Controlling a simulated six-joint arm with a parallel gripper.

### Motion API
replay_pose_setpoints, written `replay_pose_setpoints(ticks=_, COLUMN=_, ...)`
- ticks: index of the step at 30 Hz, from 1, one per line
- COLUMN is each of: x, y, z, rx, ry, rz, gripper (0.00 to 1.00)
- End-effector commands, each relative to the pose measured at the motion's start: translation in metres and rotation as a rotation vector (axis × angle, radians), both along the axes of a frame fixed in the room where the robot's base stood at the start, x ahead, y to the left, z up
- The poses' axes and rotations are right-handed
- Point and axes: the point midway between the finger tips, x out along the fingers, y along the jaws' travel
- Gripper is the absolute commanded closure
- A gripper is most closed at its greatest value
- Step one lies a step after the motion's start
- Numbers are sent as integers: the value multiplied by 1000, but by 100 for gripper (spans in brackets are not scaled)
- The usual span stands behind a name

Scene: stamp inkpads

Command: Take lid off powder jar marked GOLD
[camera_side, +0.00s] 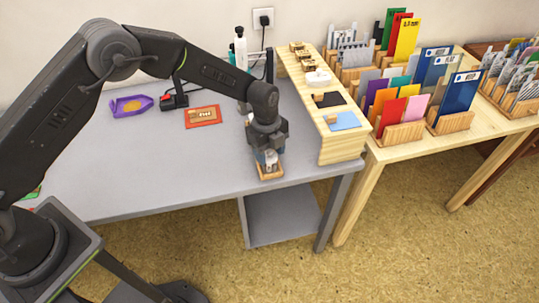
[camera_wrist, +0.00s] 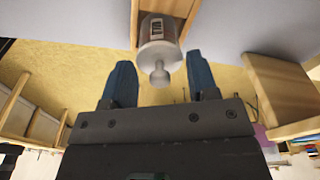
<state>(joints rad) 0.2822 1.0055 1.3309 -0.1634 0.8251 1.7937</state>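A small pale grey jar (camera_wrist: 160,32) with a knobbed lid (camera_wrist: 159,70) shows in the wrist view. It has a small white label with dark marks, too small to read as GOLD. The jar stands at a small wooden tray (camera_wrist: 180,8), which in the side view (camera_side: 270,174) lies near the table's front right edge. My gripper (camera_side: 268,158) points down over that tray and mostly hides the jar there. In the wrist view its two blue fingers are apart, one on each side of the lid's knob, with visible gaps and nothing gripped.
A raised wooden shelf (camera_side: 343,150) stands close on the right, holding small blocks and a blue card (camera_side: 343,121). An orange card (camera_side: 203,116) and a purple tray (camera_side: 120,109) lie farther back on the grey table (camera_side: 150,170). The table's left middle is clear.

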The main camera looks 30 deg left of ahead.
Motion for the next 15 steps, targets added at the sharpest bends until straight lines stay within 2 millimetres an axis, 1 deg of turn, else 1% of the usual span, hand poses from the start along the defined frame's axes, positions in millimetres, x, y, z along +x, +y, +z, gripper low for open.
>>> replay_pose_setpoints(ticks=1, x=0, y=0, z=0, rx=0, ry=0, rz=0, gripper=51)
replay_pose_setpoints(ticks=2, x=0, y=0, z=0, rx=0, ry=0, rz=0, gripper=54)
replay_pose_setpoints(ticks=9, x=0, y=0, z=0, rx=0, ry=0, rz=0, gripper=77)
replay_pose_setpoints(ticks=15, x=0, y=0, z=0, rx=0, ry=0, rz=0, gripper=78)
